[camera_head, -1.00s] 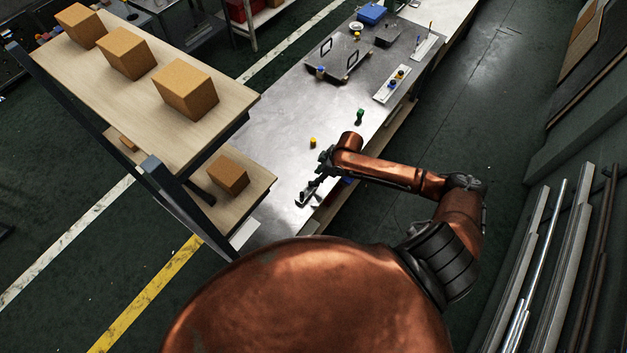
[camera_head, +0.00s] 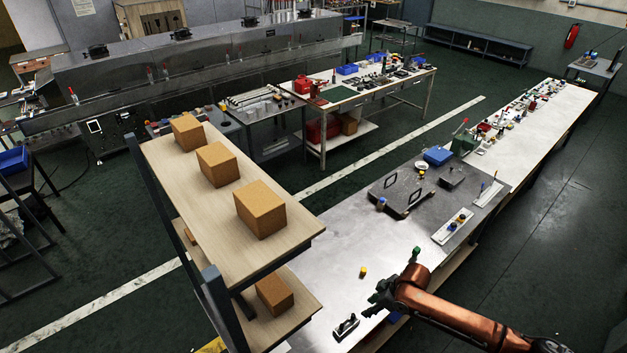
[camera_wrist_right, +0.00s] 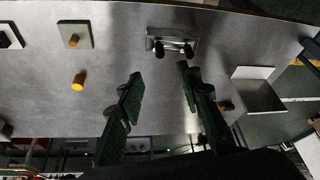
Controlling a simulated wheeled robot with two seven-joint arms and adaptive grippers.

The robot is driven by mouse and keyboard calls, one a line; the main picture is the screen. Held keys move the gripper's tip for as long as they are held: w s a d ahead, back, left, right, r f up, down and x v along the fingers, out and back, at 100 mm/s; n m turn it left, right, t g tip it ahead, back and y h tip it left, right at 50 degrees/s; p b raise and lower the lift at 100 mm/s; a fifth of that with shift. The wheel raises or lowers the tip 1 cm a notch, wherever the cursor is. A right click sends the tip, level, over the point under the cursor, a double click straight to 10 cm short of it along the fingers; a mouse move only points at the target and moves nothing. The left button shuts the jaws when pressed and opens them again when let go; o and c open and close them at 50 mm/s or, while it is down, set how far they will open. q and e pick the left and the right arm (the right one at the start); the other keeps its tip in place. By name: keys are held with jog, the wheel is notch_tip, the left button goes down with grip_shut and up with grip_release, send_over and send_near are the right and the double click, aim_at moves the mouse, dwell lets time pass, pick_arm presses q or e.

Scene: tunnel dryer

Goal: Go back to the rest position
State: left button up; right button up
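My right gripper (camera_head: 372,303) is over the near part of the metal worktable (camera_head: 330,240), at the end of my copper-coloured arm. In the right wrist view its two green-padded fingers (camera_wrist_right: 158,84) are spread apart with nothing between them. A small fixture with dark knobs (camera_head: 346,327) sits on the table to the gripper's lower left; it also shows in the wrist view (camera_wrist_right: 158,41), beyond the fingertips and apart from them. My left gripper is in neither view.
A yellow piece (camera_head: 363,272) and a green piece (camera_head: 417,252) stand on the worktable near my right gripper. A wooden shelf rack (camera_head: 165,160) with cardboard boxes (camera_head: 260,209) rises at left. A grey plate with handles (camera_head: 385,190) lies farther back. Floor at right is clear.

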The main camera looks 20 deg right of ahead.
jog(key=s+a+f+m, duration=0.2)
jog(key=s+a+f, duration=0.1)
jog(key=s+a, duration=0.55)
jog(key=s+d+r+m+h, duration=0.1)
jog(key=s+d+m+h, duration=0.2)
jog(key=s, duration=0.4)
jog(key=s+d+r+m+h, duration=0.1)
jog(key=s+d+r+m, duration=0.15)
jog(key=s+d, duration=0.35)
notch_tip(320, 180, down, 40)
jog(key=s+a+g+b, duration=0.1)
jog(key=s+a+b, duration=0.15)
jog(key=b, duration=0.85)
pick_arm(q)
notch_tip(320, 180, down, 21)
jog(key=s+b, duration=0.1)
jog(key=b, duration=0.8)
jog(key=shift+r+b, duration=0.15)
jog(key=shift+b, duration=0.15)
pick_arm(e)
jog(key=s+f, duration=1)
jog(key=f, duration=0.4)
jog(key=s+f+g, duration=0.1)
jog(key=s+f, duration=0.9)
jog(key=f, duration=0.5)
jog(key=shift+s+y, duration=0.3)
jog(key=shift+s, duration=0.05)
